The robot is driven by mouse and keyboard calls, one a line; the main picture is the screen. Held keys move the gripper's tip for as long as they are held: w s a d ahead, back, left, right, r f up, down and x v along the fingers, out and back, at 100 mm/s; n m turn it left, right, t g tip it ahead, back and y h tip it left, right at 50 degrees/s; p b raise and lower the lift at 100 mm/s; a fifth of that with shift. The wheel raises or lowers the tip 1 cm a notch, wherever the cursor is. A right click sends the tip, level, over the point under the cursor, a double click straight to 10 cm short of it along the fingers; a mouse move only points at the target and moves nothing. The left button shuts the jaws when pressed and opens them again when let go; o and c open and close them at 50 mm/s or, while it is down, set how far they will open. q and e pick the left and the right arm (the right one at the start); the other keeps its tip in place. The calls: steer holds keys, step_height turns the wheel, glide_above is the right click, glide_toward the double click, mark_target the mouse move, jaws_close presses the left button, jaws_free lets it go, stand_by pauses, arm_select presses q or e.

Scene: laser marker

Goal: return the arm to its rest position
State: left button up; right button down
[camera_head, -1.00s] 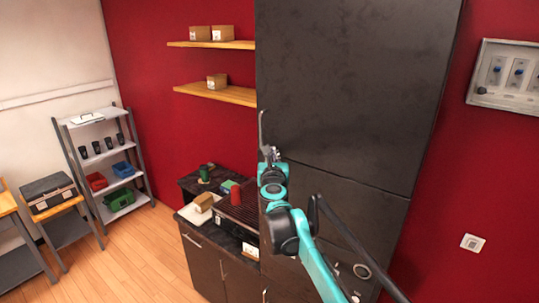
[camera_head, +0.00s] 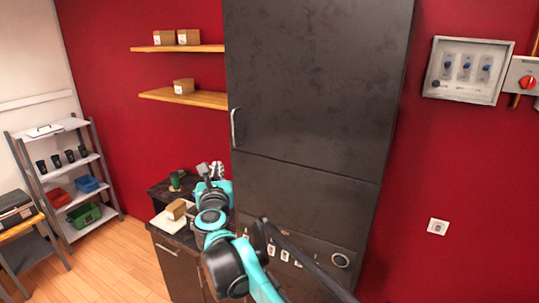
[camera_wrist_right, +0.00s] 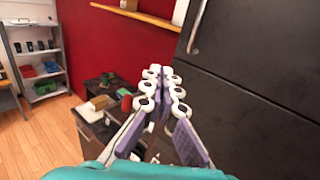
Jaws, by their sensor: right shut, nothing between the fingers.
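My right arm, teal with dark joints, reaches up from the bottom of the head view. Its gripper (camera_head: 212,168) is left of the tall dark cabinet (camera_head: 310,80), in front of the counter and below the cabinet's upright handle (camera_head: 234,128). In the right wrist view the gripper's white-tipped fingers (camera_wrist_right: 162,74) come together at their ends, shut, with nothing held. The handle (camera_wrist_right: 197,28) stands apart from the fingertips there. My left gripper is in neither view.
A low dark counter (camera_head: 170,247) holds a brown box (camera_head: 177,208) and a green item. Wall shelves (camera_head: 185,97) carry small boxes. A grey rack (camera_head: 73,226) with bins stands at left. A control panel (camera_head: 465,70) hangs at right. Wooden floor (camera_head: 120,270) is open at left.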

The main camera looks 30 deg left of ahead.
steer(key=w+d+f+n+b, duration=0.25)
steer(key=d+n+b, duration=0.2)
steer(key=d, duration=0.45)
steer(key=w+d+f+n+g+b, duration=0.1)
steer(key=w+d+f+n+b, duration=0.15)
steer(key=d+f+n, duration=0.4)
steer(key=w+d+f+n+b, duration=0.1)
steer(key=w+d+n+b, duration=0.2)
steer(key=d, duration=0.7)
arm_select(q)
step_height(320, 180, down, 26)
steer(key=b, duration=1.5)
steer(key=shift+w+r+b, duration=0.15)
steer(key=shift+b, duration=0.25)
arm_select(e)
steer(key=s+d+f+n+g+h, duration=0.1)
steer(key=s+d+f+n+h, duration=0.3)
steer(key=d+f, duration=1)
steer(key=s+d+f+n+g+h, duration=0.2)
steer(key=s+d+f+n+h, duration=0.2)
steer(key=s+d+f, duration=0.5)
steer(key=s+d+f+n+g+h, duration=0.2)
steer(key=s+d+f+n+h, duration=0.2)
steer(key=d+f, duration=1.5)
steer(key=s+d+n, duration=0.1)
steer(key=s+d, duration=0.1)
steer(key=s, duration=0.1)
steer(key=shift+s+f+n, duration=0.25)
steer(key=shift+f+n, duration=0.05)
steer(key=shift+f, duration=0.1)
